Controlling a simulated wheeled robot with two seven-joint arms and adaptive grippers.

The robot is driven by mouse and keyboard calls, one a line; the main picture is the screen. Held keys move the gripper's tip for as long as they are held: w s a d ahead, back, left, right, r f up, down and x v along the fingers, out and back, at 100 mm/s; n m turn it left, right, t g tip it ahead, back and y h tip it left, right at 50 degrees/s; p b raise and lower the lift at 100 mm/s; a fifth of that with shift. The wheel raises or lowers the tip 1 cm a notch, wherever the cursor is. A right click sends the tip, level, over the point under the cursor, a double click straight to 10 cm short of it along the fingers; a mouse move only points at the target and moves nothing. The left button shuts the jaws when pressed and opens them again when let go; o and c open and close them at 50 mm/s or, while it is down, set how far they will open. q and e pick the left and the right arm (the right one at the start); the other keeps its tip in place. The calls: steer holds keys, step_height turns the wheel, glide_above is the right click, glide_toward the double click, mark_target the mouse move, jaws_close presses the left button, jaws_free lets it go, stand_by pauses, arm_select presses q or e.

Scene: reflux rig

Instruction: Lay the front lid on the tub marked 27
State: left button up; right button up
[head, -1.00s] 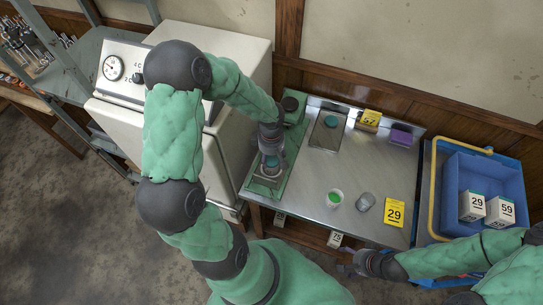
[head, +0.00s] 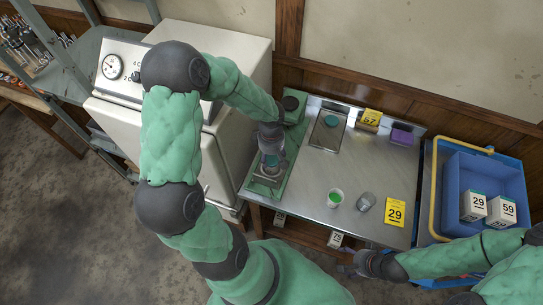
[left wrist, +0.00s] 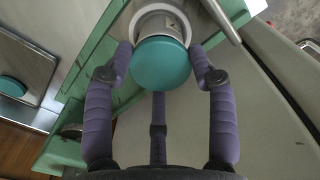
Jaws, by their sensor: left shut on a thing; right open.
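My left gripper (head: 270,155) is over the green stand at the table's left end. In the left wrist view its purple fingers (left wrist: 161,68) are shut on a round teal-topped piece (left wrist: 160,65), with a pale cylindrical part beneath it. I cannot tell whether that piece touches what is below. A second teal round piece (head: 331,120) sits on a rectangular metal tray (head: 325,138) at the back; it also shows at the left of the left wrist view (left wrist: 12,86). My right gripper (head: 357,263) is open and empty by the table's front edge. I cannot make out a tub marked 27.
A cup with green contents (head: 336,198), a grey cup (head: 366,202) and a yellow card marked 29 (head: 395,212) stand on the steel table (head: 300,190). A yellow block (head: 369,117) and purple box (head: 402,135) are behind. A blue crate (head: 450,190) holds boxes marked 29 and 59.

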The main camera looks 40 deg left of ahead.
arm_select(q)
steer(key=shift+b, duration=0.3)
stand_by(0.9)
steer(key=shift+f+b, duration=0.4)
steer(key=shift+b, duration=0.55)
stand_by(1.0)
stand_by(0.3)
steer(key=o, duration=1.2)
steer(key=shift+r, duration=0.1)
steer(key=shift+r+p, duration=2.4)
steer(key=shift+r, duration=1.55)
